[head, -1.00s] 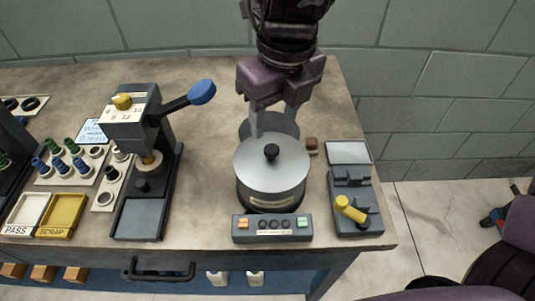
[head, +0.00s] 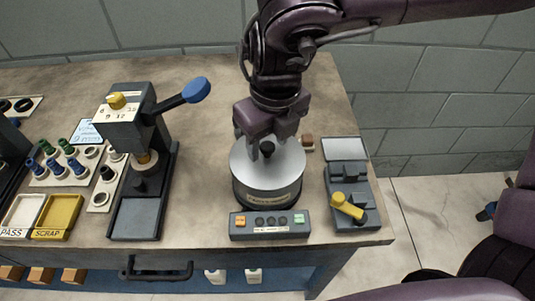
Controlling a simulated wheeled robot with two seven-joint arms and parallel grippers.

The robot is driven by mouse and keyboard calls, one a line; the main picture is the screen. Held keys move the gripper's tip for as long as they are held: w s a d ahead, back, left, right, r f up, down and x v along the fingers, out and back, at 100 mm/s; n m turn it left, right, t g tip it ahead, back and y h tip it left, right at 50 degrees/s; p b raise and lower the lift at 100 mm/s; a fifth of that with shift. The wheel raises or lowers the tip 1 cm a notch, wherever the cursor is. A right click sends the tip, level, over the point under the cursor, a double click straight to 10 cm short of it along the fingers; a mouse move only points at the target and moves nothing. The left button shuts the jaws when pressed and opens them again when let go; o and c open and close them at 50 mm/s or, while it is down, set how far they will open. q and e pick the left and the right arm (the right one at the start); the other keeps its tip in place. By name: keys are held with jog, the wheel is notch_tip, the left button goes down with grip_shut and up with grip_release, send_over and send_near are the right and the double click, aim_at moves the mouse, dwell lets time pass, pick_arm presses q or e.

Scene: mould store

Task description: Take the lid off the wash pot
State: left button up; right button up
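The wash pot (head: 267,194) is a dark round pot on the bench, behind a grey control box. Its silver lid (head: 262,174) lies flat on top, with a black knob (head: 267,149) in the middle. My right gripper (head: 268,144) points down over the lid, right at the knob. Its fingers look apart, one to each side of the knob, but they are pale against the lid and partly hidden. I cannot tell whether they touch the knob. My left gripper is not in view.
The control box (head: 268,225) has an orange and a green button. A grey fixture with a yellow handle (head: 347,207) stands right of the pot. A press with a blue-knobbed lever (head: 196,90) stands left. PASS and SCRAP trays (head: 56,216) lie far left.

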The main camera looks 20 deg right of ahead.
jog(key=c, duration=0.9)
grip_shut()
jog(key=shift+r, duration=0.2)
